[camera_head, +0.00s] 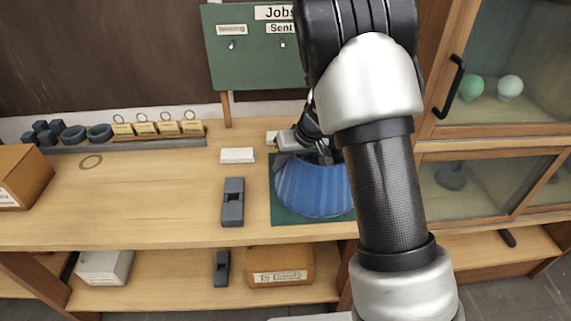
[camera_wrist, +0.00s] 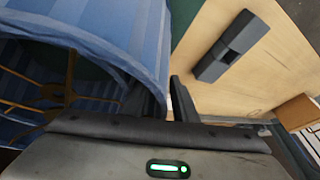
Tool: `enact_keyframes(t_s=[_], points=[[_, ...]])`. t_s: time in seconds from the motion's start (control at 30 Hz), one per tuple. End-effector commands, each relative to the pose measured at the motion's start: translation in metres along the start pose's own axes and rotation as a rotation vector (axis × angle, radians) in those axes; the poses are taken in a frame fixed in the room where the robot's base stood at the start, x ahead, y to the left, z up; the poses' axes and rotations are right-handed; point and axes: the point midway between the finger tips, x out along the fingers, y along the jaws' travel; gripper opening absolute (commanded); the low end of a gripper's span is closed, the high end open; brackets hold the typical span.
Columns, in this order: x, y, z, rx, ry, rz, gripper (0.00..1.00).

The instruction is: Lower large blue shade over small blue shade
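A large blue striped shade (camera_head: 312,190) stands wide end down over a dark green mat (camera_head: 285,214) on the bench; I cannot tell whether it touches the mat. My gripper (camera_head: 325,157) is at its upper rim. In the wrist view the shade's wall (camera_wrist: 150,35) runs between my two fingers (camera_wrist: 160,100), one inside and one outside, and they appear shut on it. The open top shows a striped inner wall and brownish wire-like parts (camera_wrist: 45,90). I cannot make out a separate small blue shade; it may be hidden inside.
A dark grey block-like tool (camera_head: 233,202) lies left of the mat, with a white box (camera_head: 237,155) behind it. Rings and tagged blocks line the back rail (camera_head: 130,145). A glass-fronted cabinet (camera_head: 500,120) stands at right. The bench's left middle is clear.

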Motion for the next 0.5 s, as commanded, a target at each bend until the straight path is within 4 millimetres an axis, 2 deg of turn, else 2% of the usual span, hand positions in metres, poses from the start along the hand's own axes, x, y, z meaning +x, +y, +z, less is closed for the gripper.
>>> enact_keyframes(t_s=[0.27,0.37,0.5], points=[[-0.003,0.002,0.001,0.002,-0.001,0.002,0.27],[-0.014,0.001,0.000,0.002,0.002,0.001,0.27],[-0.043,0.001,-0.001,0.002,0.005,0.001,0.27]])
